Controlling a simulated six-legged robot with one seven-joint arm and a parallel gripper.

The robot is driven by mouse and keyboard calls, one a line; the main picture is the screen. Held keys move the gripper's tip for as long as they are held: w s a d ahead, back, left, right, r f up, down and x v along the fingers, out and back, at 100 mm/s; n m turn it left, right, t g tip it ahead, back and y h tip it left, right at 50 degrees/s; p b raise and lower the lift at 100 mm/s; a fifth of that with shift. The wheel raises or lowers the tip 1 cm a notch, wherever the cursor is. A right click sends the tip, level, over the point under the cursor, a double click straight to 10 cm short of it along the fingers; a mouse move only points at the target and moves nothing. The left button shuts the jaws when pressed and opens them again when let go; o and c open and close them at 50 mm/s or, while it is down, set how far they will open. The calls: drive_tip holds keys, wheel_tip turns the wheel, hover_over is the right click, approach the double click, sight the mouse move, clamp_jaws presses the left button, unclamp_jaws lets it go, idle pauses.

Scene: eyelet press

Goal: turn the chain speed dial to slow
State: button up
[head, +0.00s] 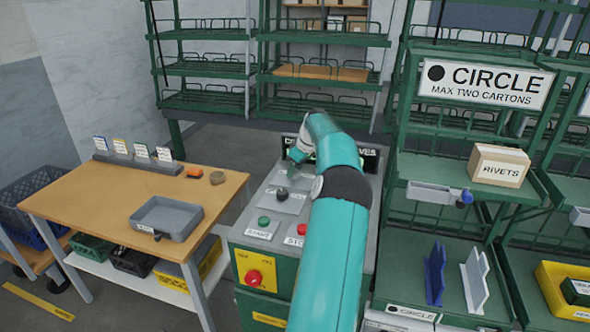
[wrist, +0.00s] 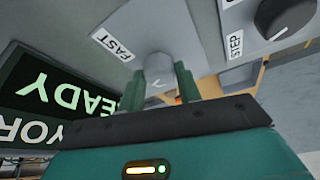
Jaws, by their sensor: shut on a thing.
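The chain speed dial (wrist: 158,68) is a grey knob on a light plate in the wrist view. A FAST label (wrist: 114,46) shows at its left; no SLOW label is visible. A small pale mark shows on the knob's near face, but I cannot tell its setting for sure. My gripper (wrist: 160,84) is shut on the knob, one dark green finger on each side. In the head view my gripper (head: 298,152) is at the back of the control panel, and my arm hides the dial.
A black knob (wrist: 287,16) marked STEP is beside the dial. A lit sign reading READY (wrist: 55,84) is close by. The panel has a green START button (head: 264,221), a red STOP button (head: 302,229) and a red mushroom button (head: 254,278). A table (head: 105,198) stands left.

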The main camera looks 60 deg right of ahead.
drive_tip(key=shift+n+y, duration=0.4)
drive_tip(key=shift+n, duration=0.5)
drive_tip(key=o, duration=1)
drive_tip(key=v, duration=1.4)
drive_tip(key=shift+w, duration=0.1)
